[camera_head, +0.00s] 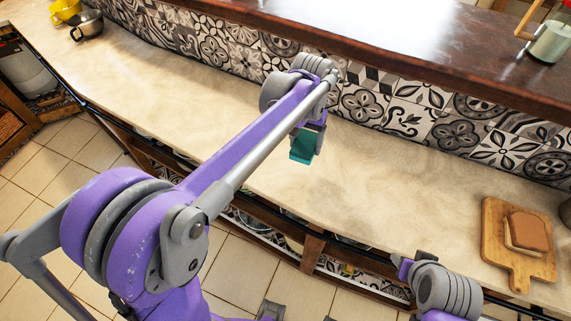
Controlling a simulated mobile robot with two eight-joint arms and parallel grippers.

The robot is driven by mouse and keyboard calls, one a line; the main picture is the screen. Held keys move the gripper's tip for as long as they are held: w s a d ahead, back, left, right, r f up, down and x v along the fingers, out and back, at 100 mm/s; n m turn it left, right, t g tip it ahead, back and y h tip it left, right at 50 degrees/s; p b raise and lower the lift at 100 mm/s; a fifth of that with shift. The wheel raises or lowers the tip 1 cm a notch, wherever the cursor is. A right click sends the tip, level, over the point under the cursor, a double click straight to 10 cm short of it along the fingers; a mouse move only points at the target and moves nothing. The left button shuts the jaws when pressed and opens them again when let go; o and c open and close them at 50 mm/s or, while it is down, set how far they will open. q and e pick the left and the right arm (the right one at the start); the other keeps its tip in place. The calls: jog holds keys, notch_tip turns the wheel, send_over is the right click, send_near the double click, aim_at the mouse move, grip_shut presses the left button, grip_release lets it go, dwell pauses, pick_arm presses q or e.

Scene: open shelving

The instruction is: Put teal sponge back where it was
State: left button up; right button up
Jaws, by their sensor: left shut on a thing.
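The teal sponge (303,145) is at the end of my left arm, in the middle of the camera_head view. My left gripper (308,137) is shut on the sponge and points down, with its fingers partly hidden by the arm. The sponge shows against the pale counter (374,205); I cannot tell how far above the surface it is. My right arm shows at the lower right, with what looks like its gripper (406,268) near the counter's front edge; its jaws are not clear.
A wooden cutting board (493,245) with bread (528,231) lies on the counter at the right. A dark upper shelf (400,35) runs above the patterned tile wall (380,105). The counter's middle is clear.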

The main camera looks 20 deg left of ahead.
aim_at(301, 170)
pick_arm(q)
jog(key=shift+a, duration=0.2)
jog(key=shift+a+f, duration=0.1)
jog(key=shift+f, duration=0.05)
notch_tip(301, 170, down, 10)
jog(key=shift+r, duration=0.15)
pick_arm(e)
jog(key=shift+a+f, duration=0.3)
jog(key=shift+a, duration=0.1)
pick_arm(q)
jog(key=shift+b, duration=0.35)
jog(key=o, duration=1.2)
pick_arm(e)
jog(key=shift+s+f, duration=0.1)
pick_arm(q)
jog(key=shift+o, duration=0.2)
